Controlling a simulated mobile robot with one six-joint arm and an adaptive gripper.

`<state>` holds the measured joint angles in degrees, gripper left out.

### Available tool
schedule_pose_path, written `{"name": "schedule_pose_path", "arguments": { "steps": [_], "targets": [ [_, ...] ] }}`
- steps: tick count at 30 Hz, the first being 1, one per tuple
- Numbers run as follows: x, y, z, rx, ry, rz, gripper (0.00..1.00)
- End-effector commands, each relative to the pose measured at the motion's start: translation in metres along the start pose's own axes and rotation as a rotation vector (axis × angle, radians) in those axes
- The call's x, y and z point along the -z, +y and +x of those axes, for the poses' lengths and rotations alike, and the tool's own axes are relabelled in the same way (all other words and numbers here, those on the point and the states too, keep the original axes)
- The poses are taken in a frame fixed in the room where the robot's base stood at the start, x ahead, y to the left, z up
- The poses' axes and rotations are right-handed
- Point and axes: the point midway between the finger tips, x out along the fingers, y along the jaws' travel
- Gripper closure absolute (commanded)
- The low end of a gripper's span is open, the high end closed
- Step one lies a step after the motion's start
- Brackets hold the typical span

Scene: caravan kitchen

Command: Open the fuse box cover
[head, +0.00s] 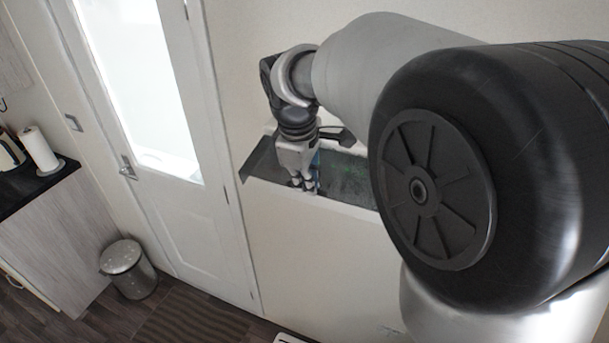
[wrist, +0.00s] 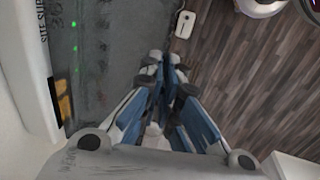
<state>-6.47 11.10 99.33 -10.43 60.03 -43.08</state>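The fuse box (head: 346,172) is a wide dark-grey and green panel set into the pale wall, partly behind my arm. In the wrist view its grey face (wrist: 100,75) shows a row of green lights, part of a printed label and a yellow-black patch at left. A dark, angled edge sticks out at its left end. I cannot tell which part is the cover or how far open it stands. My gripper (head: 302,184) points down in front of the panel's left part. Its fingertips (wrist: 164,60) are together, with nothing clearly between them. Contact with the box is unclear.
A white door (head: 185,215) with a bright window stands left of the box. A metal bin (head: 128,270) is on the floor beside it. A counter with a paper roll (head: 40,150) is at far left. A small white object (wrist: 185,24) lies on the wooden floor.

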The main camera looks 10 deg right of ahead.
Motion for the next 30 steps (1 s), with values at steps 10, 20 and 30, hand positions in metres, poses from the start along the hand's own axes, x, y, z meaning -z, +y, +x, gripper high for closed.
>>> {"name": "schedule_pose_path", "arguments": {
  "steps": [10,20,30],
  "targets": [
    [0.0005,-0.0011,-0.0005,0.003,0.002,0.001,0.93],
    [0.0003,-0.0009,-0.0001,0.003,0.001,0.000,0.75],
    [0.0005,-0.0004,-0.0044,0.002,0.002,0.000,0.75]
  ]
}}
